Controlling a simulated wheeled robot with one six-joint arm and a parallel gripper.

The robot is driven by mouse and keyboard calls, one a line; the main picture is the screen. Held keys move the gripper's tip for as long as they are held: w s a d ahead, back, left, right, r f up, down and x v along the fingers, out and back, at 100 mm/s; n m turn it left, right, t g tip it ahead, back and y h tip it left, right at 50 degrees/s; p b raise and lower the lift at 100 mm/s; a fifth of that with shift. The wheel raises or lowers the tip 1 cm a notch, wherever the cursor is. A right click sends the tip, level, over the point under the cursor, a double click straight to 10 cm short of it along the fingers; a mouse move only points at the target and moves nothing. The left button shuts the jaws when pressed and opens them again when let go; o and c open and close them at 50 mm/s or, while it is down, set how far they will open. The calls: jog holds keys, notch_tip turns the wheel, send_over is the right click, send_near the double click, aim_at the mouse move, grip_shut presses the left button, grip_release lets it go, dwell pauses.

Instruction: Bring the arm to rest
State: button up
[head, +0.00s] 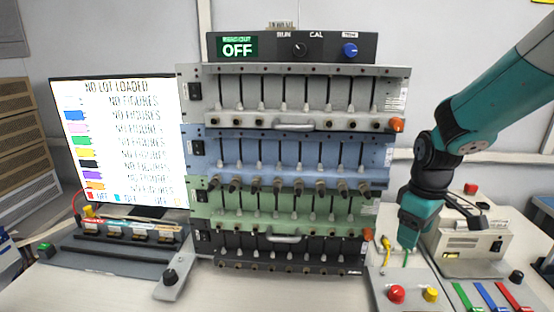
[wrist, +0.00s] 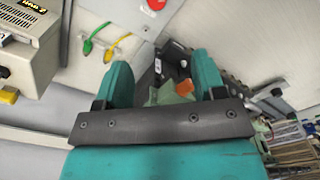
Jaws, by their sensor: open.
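My teal arm (head: 494,100) comes in from the upper right in the head view. My gripper (head: 408,236) points down in front of the right side of the bench, above a light grey panel. In the wrist view my gripper (wrist: 162,76) shows two teal fingers standing well apart with nothing held between them. The floor or bench parts behind the fingers are partly hidden by them and by the dark gripper bar.
A rack of grey, blue (head: 280,150), green and black drawers stands left of my gripper. A readout box (head: 290,47) showing OFF tops it. A cream device (head: 468,245) stands close right. A red button (head: 397,294) sits below. A monitor (head: 118,140) stands left.

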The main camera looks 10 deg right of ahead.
jog(key=s+a+r+y, duration=0.1)
jog(key=s+a+r, duration=0.2)
jog(key=s+a, duration=0.3)
jog(key=s+a+r+y, duration=0.1)
jog(key=s+a+r, duration=0.3)
jog(key=s+a, duration=0.3)
jog(key=s+a+r+n+y, duration=0.1)
jog(key=s+a+r+y, duration=0.1)
jog(key=s+a, duration=0.4)
jog(key=a+r, duration=0.1)
jog(key=a, duration=0.1)
jog(key=shift+s+a+r+p, duration=0.2)
jog(key=shift+a+p, duration=0.1)
jog(key=shift+p, duration=0.05)
dwell(1.9)
